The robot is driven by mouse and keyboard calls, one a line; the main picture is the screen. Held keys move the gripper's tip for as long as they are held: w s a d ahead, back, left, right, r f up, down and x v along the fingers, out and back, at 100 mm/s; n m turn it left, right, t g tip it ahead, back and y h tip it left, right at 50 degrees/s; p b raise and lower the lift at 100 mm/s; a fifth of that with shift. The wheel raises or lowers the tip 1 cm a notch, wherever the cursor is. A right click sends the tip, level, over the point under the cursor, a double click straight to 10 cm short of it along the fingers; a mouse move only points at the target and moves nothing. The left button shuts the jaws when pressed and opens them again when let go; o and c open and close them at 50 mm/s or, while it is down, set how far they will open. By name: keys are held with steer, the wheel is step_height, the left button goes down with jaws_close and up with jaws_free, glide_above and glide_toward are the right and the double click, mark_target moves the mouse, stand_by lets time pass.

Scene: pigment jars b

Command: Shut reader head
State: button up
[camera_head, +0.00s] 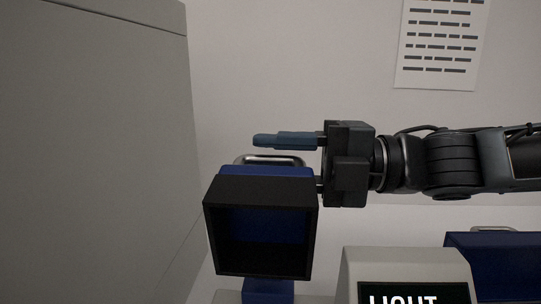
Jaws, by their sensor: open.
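The reader head appears to be the blue part with a black, open-fronted box (262,190) on it, low in the middle of the head view. It is raised on a blue support (268,291). A shiny metal handle (270,159) stands on its top edge. My gripper (264,163) reaches in from the right, level with the handle, and is open. Its upper blue-tipped finger lies just above the handle. The lower finger is mostly hidden behind the box. I cannot tell whether either finger touches the handle.
A tall grey cabinet or panel (95,150) fills the left side. A pale unit (405,262) with a dark display reading "LIGHT" stands at lower right. Beside it is another blue unit (500,265) with a metal handle. A printed sheet (440,45) hangs on the wall.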

steer(key=shift+a, duration=0.45)
steer(key=shift+c, duration=0.3)
jaws_close()
steer(key=shift+r, duration=0.1)
